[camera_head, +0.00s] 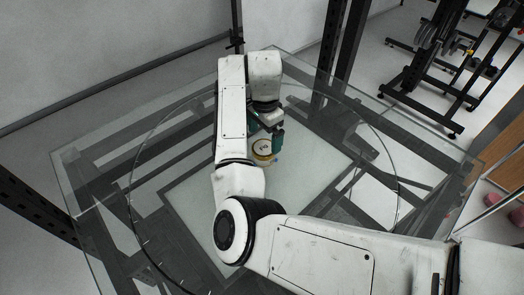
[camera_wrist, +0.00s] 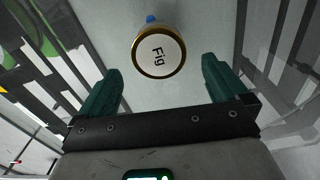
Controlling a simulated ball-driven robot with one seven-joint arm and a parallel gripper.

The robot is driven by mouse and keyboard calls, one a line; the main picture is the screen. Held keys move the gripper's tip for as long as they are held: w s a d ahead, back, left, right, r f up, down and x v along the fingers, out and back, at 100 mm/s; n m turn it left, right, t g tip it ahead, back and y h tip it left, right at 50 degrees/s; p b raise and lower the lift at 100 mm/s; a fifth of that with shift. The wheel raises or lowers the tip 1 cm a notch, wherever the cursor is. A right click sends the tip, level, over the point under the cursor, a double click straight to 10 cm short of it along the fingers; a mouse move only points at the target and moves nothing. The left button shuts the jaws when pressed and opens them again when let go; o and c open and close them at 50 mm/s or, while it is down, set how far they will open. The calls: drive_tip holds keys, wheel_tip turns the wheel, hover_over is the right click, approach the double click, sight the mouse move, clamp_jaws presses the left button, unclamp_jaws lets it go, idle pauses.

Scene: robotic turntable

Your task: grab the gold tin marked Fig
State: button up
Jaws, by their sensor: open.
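The gold tin (camera_wrist: 158,50) has a white round top marked "Fig" and a gold rim. In the wrist view it is at the upper middle, ahead of the fingertips and in line with the gap between them. In the head view the tin (camera_head: 262,149) stands on the glass turntable (camera_head: 190,215), partly hidden by my arm. My gripper (camera_wrist: 162,75) has two green fingers set wide apart, with nothing between them. In the head view my gripper (camera_head: 268,132) is right beside the tin; whether they touch cannot be told.
A small blue thing (camera_wrist: 151,19) shows just behind the tin in the wrist view. Dark posts (camera_head: 345,45) stand behind the table, and a weight rack (camera_head: 440,60) is at the back right.

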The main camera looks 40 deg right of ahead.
sight(264, 147)
drive_tip(key=shift+a+f+p, duration=0.1)
drive_tip(key=shift+f+p, duration=0.5)
drive_tip(key=shift+f, duration=2.9)
drive_tip(key=shift+c, duration=0.2)
drive_tip(key=c, duration=1.1)
